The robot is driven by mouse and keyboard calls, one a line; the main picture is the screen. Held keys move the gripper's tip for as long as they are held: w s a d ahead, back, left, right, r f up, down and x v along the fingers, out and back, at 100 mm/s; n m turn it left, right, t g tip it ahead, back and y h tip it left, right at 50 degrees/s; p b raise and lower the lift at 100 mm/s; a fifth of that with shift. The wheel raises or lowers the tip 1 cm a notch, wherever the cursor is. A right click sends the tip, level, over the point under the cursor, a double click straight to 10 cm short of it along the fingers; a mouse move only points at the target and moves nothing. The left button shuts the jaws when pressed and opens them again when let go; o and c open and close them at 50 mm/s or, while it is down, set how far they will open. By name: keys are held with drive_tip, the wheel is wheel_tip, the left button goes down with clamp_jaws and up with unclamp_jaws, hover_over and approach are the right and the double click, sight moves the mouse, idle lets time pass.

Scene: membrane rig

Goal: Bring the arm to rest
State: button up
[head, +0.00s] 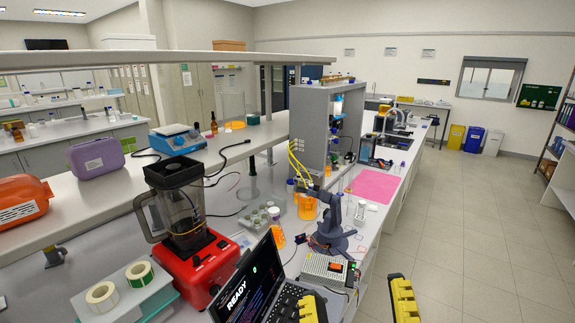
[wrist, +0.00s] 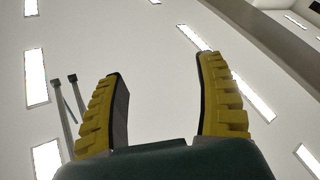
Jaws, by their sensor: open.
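My gripper (head: 358,293) shows at the bottom edge of the head view, its two yellow ridged fingers wide apart with nothing between them. In the wrist view my gripper (wrist: 164,66) points up at the white ceiling and its light panels, open and empty. It is in front of the bench, over the aisle side, near the laptop (head: 262,283) in the head view. Most of the arm behind the fingers is out of view.
A small dark blue desktop arm (head: 331,222) stands on the bench beyond the laptop. A red blender (head: 188,240) stands left of it. A grey rig frame (head: 314,125) and a pink mat (head: 375,186) are farther back. The tiled floor (head: 480,240) on the right is clear.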

wheel_tip(320, 180, up, 21)
drive_tip(key=m+t+p, duration=0.1)
drive_tip(key=m+p, duration=0.4)
drive_tip(key=p, duration=1.4)
drive_tip(key=shift+s, duration=0.35)
drive_tip(key=shift+a, duration=0.1)
